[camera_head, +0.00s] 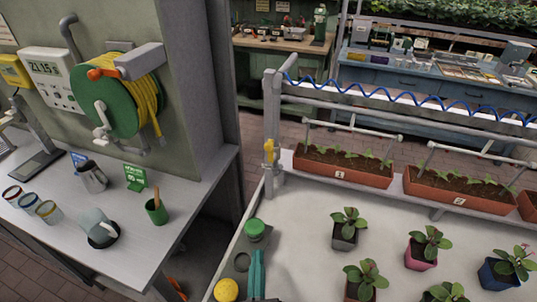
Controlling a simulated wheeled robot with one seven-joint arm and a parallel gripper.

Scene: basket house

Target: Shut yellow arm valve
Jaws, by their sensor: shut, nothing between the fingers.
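The yellow arm valve (269,150) is on the grey post at the near left corner of the planting bench. Its yellow handle looks roughly upright, along the post; the picture is too small to tell its exact angle. My gripper (257,253) is at the bottom edge, with two teal fingers side by side, shut and empty. It is well below the valve in the picture and apart from it. Most of my arm is out of view.
Potted plants (345,228) and brown planter troughs (343,167) fill the bench to the right. A green jar (255,229) and a yellow ball (226,290) lie near my gripper. A grey counter (165,240) with cups and a hose reel (105,101) stand left.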

